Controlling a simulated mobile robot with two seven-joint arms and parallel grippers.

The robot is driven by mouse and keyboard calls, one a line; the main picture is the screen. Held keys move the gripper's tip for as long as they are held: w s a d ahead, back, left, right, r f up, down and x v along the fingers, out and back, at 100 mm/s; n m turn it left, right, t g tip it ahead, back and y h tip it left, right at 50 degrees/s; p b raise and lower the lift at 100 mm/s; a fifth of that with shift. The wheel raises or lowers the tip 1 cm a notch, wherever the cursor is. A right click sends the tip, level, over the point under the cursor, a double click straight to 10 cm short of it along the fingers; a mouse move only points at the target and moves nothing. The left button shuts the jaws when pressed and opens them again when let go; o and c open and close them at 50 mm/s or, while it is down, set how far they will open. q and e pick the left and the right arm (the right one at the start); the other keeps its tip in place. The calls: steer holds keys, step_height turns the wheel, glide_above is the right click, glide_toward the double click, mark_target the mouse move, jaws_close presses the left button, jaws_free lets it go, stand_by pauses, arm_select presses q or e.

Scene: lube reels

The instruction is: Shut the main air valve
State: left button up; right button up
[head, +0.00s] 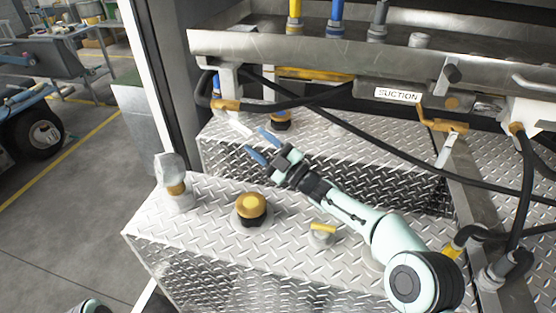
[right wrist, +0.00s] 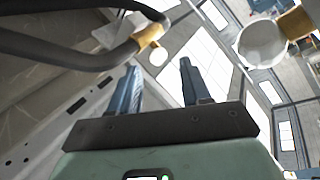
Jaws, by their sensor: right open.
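No label marks the main air valve, so I cannot tell for sure which part it is. A small fitting with a yellow lever (head: 323,228) stands on the near diamond-plate tank top, below my right forearm. My right gripper (head: 256,140) is open and empty, its blue fingers pointing left above the tank, near a brass hose fitting with a pale handle (head: 238,126). In the right wrist view the open fingers (right wrist: 159,66) have nothing between them. A black hose with a brass end (right wrist: 148,35) shows beyond the fingertips. My left gripper is out of view.
A yellow-topped cap (head: 250,208) and a grey fitting with a brass collar (head: 172,178) stand on the near tank. Black hoses (head: 400,152) cross behind my right arm. A second brass fitting (head: 440,124) hangs below the SUCTION label (head: 397,95).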

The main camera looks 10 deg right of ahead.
steer(key=v, duration=0.6)
steer(key=shift+s+d+f, duration=0.15)
